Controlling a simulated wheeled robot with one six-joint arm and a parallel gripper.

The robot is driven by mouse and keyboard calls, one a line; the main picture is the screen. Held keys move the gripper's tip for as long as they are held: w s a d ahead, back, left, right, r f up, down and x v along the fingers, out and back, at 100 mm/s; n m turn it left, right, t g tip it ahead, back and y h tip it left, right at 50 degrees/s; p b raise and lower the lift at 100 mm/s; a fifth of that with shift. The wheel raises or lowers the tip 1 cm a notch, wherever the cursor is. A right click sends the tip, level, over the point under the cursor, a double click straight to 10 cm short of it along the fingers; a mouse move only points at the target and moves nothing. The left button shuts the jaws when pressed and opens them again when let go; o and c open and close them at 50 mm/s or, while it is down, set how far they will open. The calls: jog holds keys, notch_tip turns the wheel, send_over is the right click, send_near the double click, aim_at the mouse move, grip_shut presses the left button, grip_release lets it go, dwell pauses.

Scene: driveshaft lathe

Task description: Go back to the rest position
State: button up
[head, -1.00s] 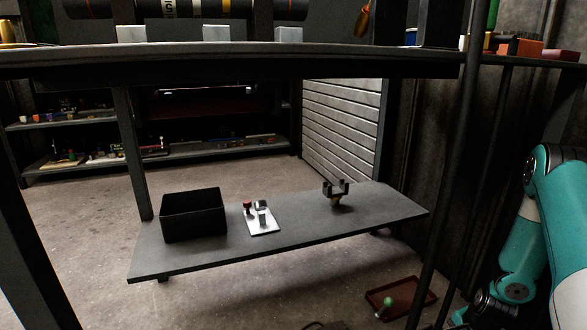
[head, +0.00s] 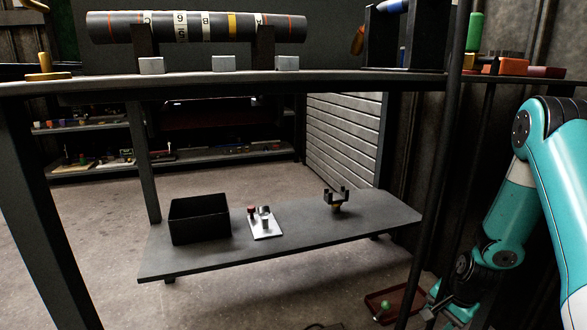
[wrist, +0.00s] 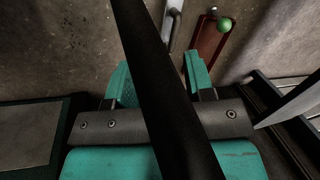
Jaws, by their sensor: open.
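My gripper (wrist: 157,78) shows in the wrist view with its two teal fingers apart, and nothing is visible between them except a dark post crossing in front of the camera. In the head view my teal arm hangs down at the right edge, bent, with its lower end near the floor behind a dark post. The gripper end is small and partly hidden there. Below the fingers in the wrist view, a red tray (wrist: 207,45) with a green ball (wrist: 226,25) lies on the floor, apart from the gripper.
A workbench (head: 300,82) carries a banded shaft (head: 195,27) on supports. A low shelf (head: 300,240) holds a black bin (head: 200,218), a white plate with small parts (head: 265,226) and a fork-shaped part (head: 336,198). The dark post (head: 440,170) stands close to my arm.

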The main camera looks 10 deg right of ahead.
jog(key=a+r+n+y+p, duration=0.1)
jog(key=a+r+n+p, duration=0.25)
jog(key=a+r, duration=0.7)
jog(key=a+r+n+y+p, duration=0.15)
jog(key=a+r+n, duration=0.5)
jog(key=r, duration=0.65)
jog(key=s+a+r+n+g+p, duration=0.1)
jog(key=s+a+r+n+p, duration=0.3)
jog(key=s+a+r, duration=0.45)
jog(key=s+a+r+n+g+p, duration=0.2)
jog(key=s+a+r+n, duration=0.45)
jog(key=s+r, duration=0.4)
notch_tip(320, 180, up, 37)
jog(key=p, duration=3.7)
jog(key=shift+w+d+f, duration=0.15)
jog(key=shift+w+d, duration=0.05)
jog(key=shift+y, duration=0.25)
jog(key=shift+c, duration=0.6)
jog(key=shift+a, duration=0.1)
